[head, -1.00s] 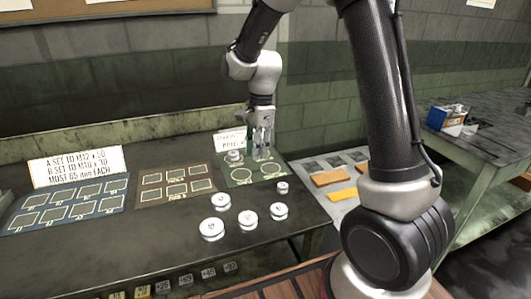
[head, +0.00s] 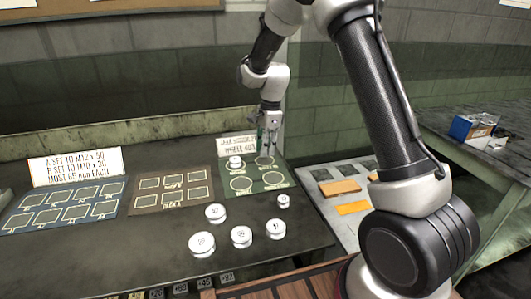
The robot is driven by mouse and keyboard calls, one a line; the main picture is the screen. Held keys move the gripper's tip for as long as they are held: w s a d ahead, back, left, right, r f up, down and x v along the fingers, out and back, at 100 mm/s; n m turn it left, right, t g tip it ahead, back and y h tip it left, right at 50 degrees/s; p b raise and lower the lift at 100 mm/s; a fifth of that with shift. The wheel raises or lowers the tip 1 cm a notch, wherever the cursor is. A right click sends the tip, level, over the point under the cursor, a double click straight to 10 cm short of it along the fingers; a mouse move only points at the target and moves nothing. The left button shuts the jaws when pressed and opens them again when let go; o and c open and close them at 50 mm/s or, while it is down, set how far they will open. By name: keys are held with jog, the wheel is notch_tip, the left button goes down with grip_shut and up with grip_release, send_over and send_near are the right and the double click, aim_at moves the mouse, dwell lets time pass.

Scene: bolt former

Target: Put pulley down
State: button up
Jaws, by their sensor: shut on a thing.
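My gripper (head: 267,154) points down over the far right part of the green mat (head: 261,187), which has round outlines drawn on it. It is shut on a pulley, but the pulley is too small and covered by the fingers to make out clearly. Whether it touches the mat I cannot tell. Another white pulley (head: 235,162) sits at the mat's far left outline, just left of my gripper. The two near outlines are empty.
Several white pulleys, among them a large one (head: 201,244) and a small one (head: 283,200), stand on the dark table in front of the mat. A sign (head: 238,146) stands behind the mat. A brown mat (head: 146,208) and a blue mat (head: 67,223) lie left.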

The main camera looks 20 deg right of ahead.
jog(key=shift+f, duration=1.05)
jog(key=o, duration=0.9)
jog(key=shift+f, duration=0.15)
jog(key=shift+o, duration=0.2)
notch_tip(320, 180, up, 12)
jog(key=d, duration=0.1)
jog(key=s+d+r+n+t, duration=0.1)
jog(key=s+d+r+n, duration=0.3)
jog(key=s+d+r, duration=0.35)
jog(key=s+d+r+n+t, duration=0.1)
jog(key=s+n, duration=0.5)
jog(key=s, duration=0.7)
jog(key=s+d+r+n+t+h, duration=0.1)
jog(key=s+d+n, duration=0.4)
jog(key=s, duration=0.8)
jog(key=shift+s+d+r+n+t, duration=0.2)
jog(key=shift+s+r+n+t, duration=0.1)
jog(key=shift+r+n+t, duration=0.5)
